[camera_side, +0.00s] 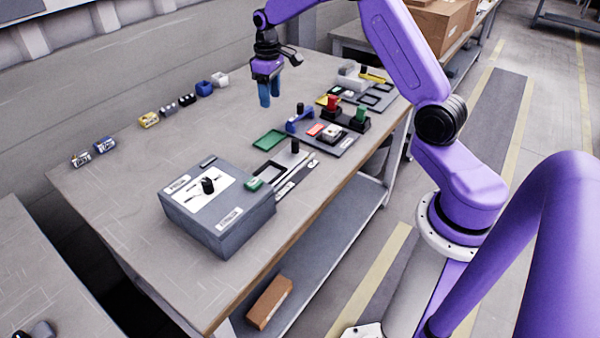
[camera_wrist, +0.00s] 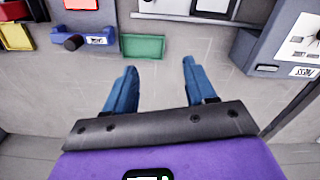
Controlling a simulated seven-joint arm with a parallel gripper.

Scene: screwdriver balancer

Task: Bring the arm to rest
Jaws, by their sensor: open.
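My gripper (camera_side: 269,95) hangs above the far part of the workbench (camera_side: 120,205), pointing down, with its blue fingers apart. In the wrist view my gripper (camera_wrist: 160,88) shows its two blue fingers spread with nothing between them. Below and ahead of it in that view lie a green tray (camera_wrist: 143,47) and a blue holder with a dark knob (camera_wrist: 84,40). My gripper touches nothing that I can see.
A grey box (camera_side: 225,228) with a black knob stands at the bench's near end. Dark boards with red, green and black parts (camera_side: 335,135) line the right edge. Small blocks (camera_side: 150,120) sit along the back edge. The bench middle is clear.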

